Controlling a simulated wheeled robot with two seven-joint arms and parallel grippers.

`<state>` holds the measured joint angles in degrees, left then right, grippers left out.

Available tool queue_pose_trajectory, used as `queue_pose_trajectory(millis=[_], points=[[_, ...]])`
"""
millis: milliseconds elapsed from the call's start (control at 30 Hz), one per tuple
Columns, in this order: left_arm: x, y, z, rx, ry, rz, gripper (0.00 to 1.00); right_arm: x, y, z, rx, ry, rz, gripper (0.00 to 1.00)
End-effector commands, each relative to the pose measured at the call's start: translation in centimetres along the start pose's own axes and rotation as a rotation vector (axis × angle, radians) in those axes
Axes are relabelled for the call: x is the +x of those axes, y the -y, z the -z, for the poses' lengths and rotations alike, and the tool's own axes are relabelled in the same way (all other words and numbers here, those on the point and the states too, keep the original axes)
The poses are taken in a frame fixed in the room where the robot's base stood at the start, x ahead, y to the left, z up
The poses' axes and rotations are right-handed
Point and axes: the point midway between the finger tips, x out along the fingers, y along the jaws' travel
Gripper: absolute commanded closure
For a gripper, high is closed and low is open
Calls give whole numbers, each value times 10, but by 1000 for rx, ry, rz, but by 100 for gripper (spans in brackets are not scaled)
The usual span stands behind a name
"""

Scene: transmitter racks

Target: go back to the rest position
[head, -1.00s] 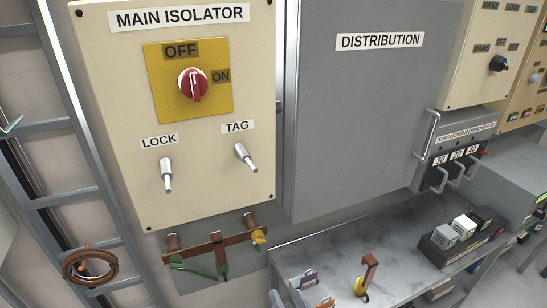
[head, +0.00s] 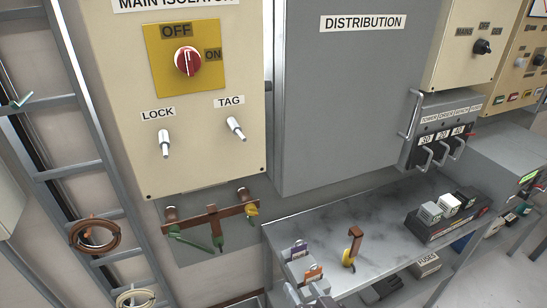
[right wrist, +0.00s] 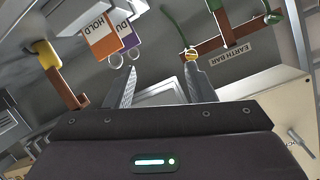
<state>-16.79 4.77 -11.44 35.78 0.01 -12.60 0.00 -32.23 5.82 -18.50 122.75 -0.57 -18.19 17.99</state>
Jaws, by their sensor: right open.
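My right gripper (right wrist: 161,84) shows clearly in the right wrist view. Its two fingers are apart with nothing between them. Beyond the fingers are an orange HOLD tag (right wrist: 101,38), a purple tag (right wrist: 122,37) and the earth bar (right wrist: 225,42), with a yellow clamp (right wrist: 190,55) near the right finger's tip; I cannot tell whether they touch. My left gripper is in neither current view.
The main isolator panel (head: 190,120) has its red knob (head: 188,61) upright, towards OFF. The grey distribution cabinet (head: 345,100) stands beside it. Below, the bench (head: 320,225) carries a brown and yellow tool (head: 352,248) and a dark fuse tray (head: 430,232). A ladder rack (head: 65,170) stands at left.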

Motion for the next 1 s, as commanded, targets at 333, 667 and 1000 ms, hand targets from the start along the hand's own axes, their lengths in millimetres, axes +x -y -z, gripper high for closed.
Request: queue_pose_trajectory(millis=[333,667,1000], points=[[0,-2,-10,0,13,-2,64,-43,-55,-11,-155,406,-205,51],[0,-5,-9,-2,12,-6,64,-105,-86,-18,-233,743,-321,51],[0,-5,-8,-2,11,-7,64,-122,-108,-47,-252,921,-361,51]])
